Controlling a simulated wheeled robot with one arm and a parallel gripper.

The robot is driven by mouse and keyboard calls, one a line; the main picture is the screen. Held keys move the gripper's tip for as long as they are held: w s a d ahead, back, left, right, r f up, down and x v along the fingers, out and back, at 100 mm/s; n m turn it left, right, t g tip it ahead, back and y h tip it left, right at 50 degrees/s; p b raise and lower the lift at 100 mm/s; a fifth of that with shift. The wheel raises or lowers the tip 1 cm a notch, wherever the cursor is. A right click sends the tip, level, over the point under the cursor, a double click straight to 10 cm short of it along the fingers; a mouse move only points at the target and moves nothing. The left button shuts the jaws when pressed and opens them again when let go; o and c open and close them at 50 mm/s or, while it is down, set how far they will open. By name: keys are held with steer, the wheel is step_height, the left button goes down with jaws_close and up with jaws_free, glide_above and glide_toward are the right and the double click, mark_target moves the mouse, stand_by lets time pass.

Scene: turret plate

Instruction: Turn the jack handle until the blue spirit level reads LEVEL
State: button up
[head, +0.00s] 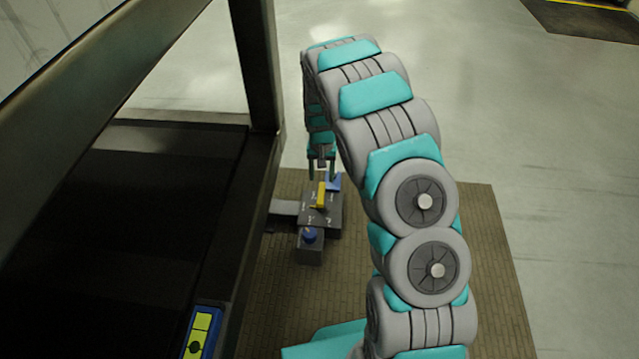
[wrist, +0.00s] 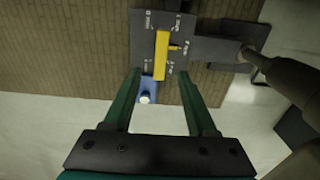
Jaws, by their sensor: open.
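The yellow handle (head: 320,195) stands on a dark plate with white markings (head: 330,222) low beside the machine frame. In the wrist view the yellow handle (wrist: 161,56) lies lengthwise on the plate (wrist: 142,30), with a small yellow pointer on its right side. My gripper (head: 322,170) is open above the plate; in the wrist view its fingertips (wrist: 160,74) are spread either side of the handle's near end. I see no contact and cannot tell the height gap. The blue spirit level (head: 202,331) shows yellow-green windows and a dark round spot, partly cut off; its reading is not legible.
A blue block (head: 333,181) sits at the plate's far edge; it shows a white knob in the wrist view (wrist: 146,96). A dark box with a blue knob (head: 310,236) stands at the near edge. A dark frame post (head: 256,70) rises left; open floor lies right.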

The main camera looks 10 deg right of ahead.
mark_target(321, 193)
steer(key=shift+w+f, duration=0.15)
steer(key=shift+f, duration=0.3)
step_height(321, 193, down, 7)
steer(key=shift+f, duration=0.15)
jaws_close()
stand_by(0.3)
